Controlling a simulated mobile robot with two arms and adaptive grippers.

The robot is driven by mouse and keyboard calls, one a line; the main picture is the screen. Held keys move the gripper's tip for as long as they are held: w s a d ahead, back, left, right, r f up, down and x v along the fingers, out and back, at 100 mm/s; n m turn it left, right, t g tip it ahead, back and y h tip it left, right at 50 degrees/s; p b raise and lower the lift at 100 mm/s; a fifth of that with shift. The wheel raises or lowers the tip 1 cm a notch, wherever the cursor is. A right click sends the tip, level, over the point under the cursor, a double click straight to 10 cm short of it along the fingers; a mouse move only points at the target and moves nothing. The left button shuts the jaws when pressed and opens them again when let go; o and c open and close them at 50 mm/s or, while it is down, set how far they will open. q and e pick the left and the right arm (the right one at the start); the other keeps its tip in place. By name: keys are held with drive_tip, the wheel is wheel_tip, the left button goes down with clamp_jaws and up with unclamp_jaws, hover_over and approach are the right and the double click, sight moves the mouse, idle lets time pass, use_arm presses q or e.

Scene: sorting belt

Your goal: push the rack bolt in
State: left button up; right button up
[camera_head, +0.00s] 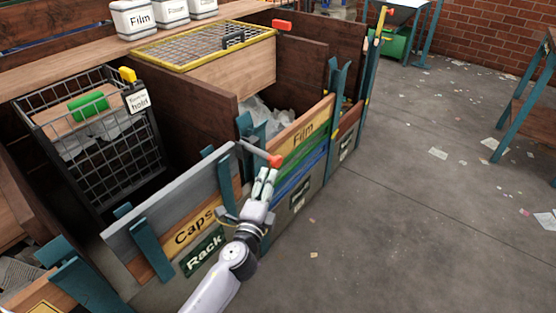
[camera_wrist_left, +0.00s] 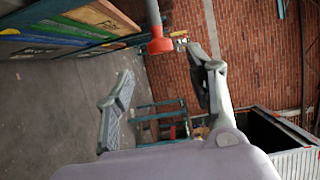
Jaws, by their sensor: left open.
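The rack bolt (camera_head: 257,151) is a grey rod with an orange-red knob, sticking out at the top corner of the bay marked Caps and Rack. In the left wrist view the bolt's red knob (camera_wrist_left: 160,45) hangs at the top centre, beside the right-hand finger. My left gripper (camera_head: 265,182) is open, just below the knob in the head view. In the left wrist view my left gripper (camera_wrist_left: 163,85) has its fingers spread apart with nothing held between them. Whether a finger touches the knob I cannot tell. My right gripper is in neither view.
The Rack sign (camera_head: 203,252) is on the bay's front board, below the Caps label (camera_head: 195,232). A wire basket (camera_head: 95,140) with a green handle stands inside the left bay. The Film board (camera_head: 303,137) is just right of the bolt. The grey floor (camera_head: 400,230) is open to the right.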

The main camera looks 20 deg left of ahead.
sight(275, 166)
use_arm(q)
drive_tip(key=w, duration=1)
drive_tip(key=shift+a, duration=0.2)
drive_tip(key=shift+c, duration=0.5)
clamp_jaws()
drive_tip(key=shift+a, duration=0.1)
